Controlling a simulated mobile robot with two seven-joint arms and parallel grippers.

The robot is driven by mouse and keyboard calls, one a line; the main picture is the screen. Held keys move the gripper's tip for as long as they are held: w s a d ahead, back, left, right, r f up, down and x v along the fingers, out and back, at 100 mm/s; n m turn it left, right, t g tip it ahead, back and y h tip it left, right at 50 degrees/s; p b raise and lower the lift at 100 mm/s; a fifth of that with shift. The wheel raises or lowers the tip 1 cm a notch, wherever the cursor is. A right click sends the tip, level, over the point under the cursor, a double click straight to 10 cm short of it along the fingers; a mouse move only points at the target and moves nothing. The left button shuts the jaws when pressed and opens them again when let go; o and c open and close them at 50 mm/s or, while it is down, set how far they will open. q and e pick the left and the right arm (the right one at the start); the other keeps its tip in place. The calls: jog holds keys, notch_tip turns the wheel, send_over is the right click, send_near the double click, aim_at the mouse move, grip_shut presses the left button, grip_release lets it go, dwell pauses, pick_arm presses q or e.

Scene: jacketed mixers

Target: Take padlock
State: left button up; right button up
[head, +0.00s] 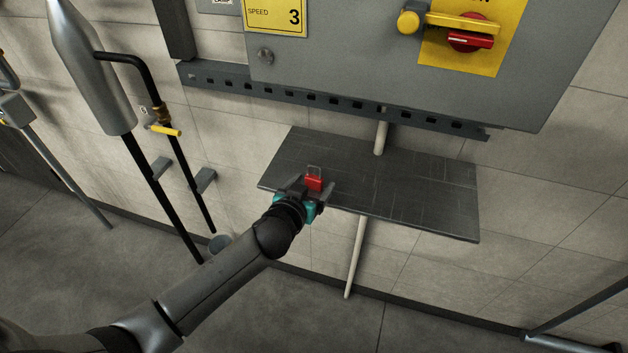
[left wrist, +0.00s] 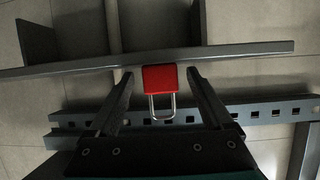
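The red padlock (head: 314,184) with a grey metal shackle stands on the dark grey shelf (head: 420,190), near its front left edge. My left gripper (head: 315,187) is at the shelf's front edge, with its fingers open on both sides of the padlock. In the left wrist view, the padlock (left wrist: 160,78) sits between the two fingertips of the left gripper (left wrist: 160,73). A small gap shows on each side, so the fingers do not appear to touch it. The shackle points down in that view. My right gripper is not in view.
Above the shelf hang a slotted rail (head: 330,100) and a grey cabinet (head: 350,60) with a red and yellow switch (head: 470,35). Black pipes with a yellow-handled valve (head: 165,130) stand at the left. The right part of the shelf is clear.

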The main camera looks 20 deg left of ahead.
pick_arm(q)
grip_shut()
dwell(0.5)
